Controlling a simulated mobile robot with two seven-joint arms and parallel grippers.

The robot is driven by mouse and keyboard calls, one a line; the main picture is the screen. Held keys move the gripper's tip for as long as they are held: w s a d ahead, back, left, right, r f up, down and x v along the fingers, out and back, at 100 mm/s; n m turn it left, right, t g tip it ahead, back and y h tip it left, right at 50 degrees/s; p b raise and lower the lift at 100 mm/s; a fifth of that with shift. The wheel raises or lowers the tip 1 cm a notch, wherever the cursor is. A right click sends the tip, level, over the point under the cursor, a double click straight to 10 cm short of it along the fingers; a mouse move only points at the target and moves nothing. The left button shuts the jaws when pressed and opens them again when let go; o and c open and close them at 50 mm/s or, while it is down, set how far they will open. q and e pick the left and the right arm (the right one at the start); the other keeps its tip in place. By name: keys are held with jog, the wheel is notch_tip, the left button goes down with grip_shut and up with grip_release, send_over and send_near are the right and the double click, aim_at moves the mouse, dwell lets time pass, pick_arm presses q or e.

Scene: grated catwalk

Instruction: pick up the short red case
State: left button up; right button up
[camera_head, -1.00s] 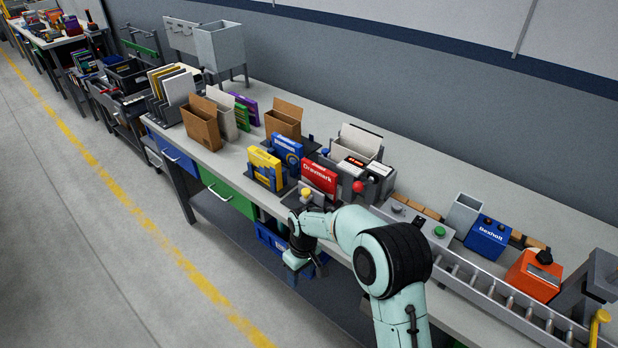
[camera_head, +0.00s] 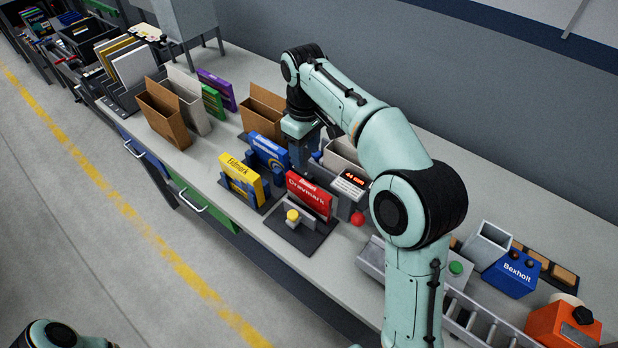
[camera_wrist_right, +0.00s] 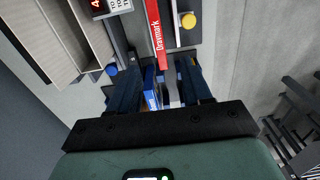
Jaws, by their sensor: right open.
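The short red case (camera_head: 309,196), labelled Dravmark, stands upright in a dark holder on the bench. It also shows in the wrist view (camera_wrist_right: 155,38), edge-on and running up to the top. My right gripper (camera_head: 301,163) is above and just behind the red case, pointing down, and hides part of the area behind it. In the wrist view its fingers (camera_wrist_right: 160,90) are apart, with the red case's near end and a blue case (camera_wrist_right: 149,82) showing between and beyond them. Contact cannot be told. My left gripper is out of view.
A yellow case (camera_head: 241,178) and a blue case (camera_head: 268,152) stand left of the red one. A yellow knob (camera_head: 293,216) is in front and a red knob (camera_head: 357,219) to the right. A display box (camera_head: 350,185) stands close by. Brown boxes (camera_head: 165,112) are further left.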

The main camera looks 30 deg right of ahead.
jog(key=b, duration=0.2)
send_over(306, 183)
jog(key=f, duration=0.6)
jog(key=shift+s+a+f, duration=0.15)
jog(key=shift+s+f, duration=0.1)
jog(key=shift+f, duration=0.15)
jog(key=shift+w+f, duration=0.2)
jog(key=shift+f, duration=0.7)
notch_tip(306, 183, down, 5)
jog(key=shift+r+b, duration=0.2)
jog(key=shift+b, duration=0.1)
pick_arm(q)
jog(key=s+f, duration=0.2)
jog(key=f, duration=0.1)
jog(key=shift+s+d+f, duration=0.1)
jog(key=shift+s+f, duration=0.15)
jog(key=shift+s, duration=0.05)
pick_arm(e)
grip_shut()
